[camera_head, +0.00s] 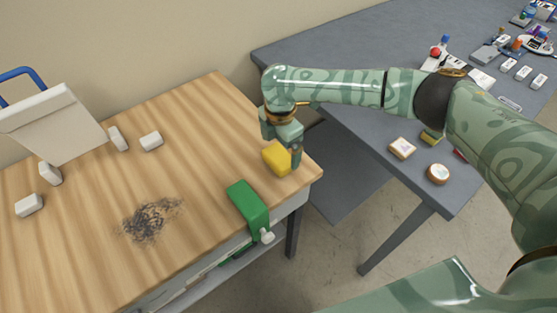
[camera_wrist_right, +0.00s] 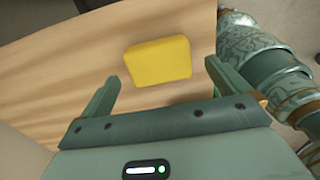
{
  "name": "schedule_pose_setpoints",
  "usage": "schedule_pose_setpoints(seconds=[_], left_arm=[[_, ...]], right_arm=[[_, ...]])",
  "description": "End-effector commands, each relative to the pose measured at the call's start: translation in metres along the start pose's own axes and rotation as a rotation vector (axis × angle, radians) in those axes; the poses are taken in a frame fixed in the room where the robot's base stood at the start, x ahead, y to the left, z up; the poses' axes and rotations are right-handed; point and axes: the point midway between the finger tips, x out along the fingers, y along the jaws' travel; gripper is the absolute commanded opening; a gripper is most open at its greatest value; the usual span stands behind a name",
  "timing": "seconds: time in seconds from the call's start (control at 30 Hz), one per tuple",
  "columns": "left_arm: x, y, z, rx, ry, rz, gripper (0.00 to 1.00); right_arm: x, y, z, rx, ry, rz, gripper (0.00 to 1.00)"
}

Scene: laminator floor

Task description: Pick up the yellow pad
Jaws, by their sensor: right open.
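The yellow pad (camera_head: 276,158) lies on the wooden table (camera_head: 200,120) near its right corner. In the right wrist view the yellow pad (camera_wrist_right: 158,61) lies just beyond the fingertips, roughly centred between them and apart from both. My right gripper (camera_head: 284,150) is above the table right at the pad, and in the head view one finger shows just to the pad's right. The right gripper (camera_wrist_right: 158,78) is open and empty. My left gripper is not in view.
A green block-like object with a white knob (camera_head: 248,204) sits at the table's front edge, close to the pad. Several white blocks (camera_head: 151,142) and a tilted grey-white panel (camera_head: 52,125) are at left. A dark smudge (camera_head: 150,218) marks the wood. A cluttered grey table (camera_head: 340,40) stands behind.

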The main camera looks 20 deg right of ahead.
Motion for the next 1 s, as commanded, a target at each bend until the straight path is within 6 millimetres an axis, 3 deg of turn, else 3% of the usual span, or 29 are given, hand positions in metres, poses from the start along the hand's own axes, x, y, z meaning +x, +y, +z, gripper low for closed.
schedule_pose_setpoints(seconds=[0.1,0.2,0.43,0.47,0.6,1.0], left_arm=[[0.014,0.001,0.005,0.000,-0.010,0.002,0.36],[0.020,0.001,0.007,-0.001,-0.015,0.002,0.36],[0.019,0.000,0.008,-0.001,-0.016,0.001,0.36],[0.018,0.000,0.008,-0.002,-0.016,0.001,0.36],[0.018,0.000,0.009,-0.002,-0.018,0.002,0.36],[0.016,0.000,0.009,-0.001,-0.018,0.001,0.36]], right_arm=[[0.026,0.002,-0.002,-0.001,-0.001,-0.005,1.00],[0.041,0.002,-0.002,-0.001,-0.001,-0.004,1.00],[0.041,0.002,-0.002,0.000,-0.001,-0.001,1.00],[0.041,0.002,-0.002,0.000,-0.001,-0.001,0.97],[0.041,0.002,-0.002,0.000,-0.001,-0.001,0.59],[0.035,0.002,-0.002,0.000,-0.001,0.000,0.59]])
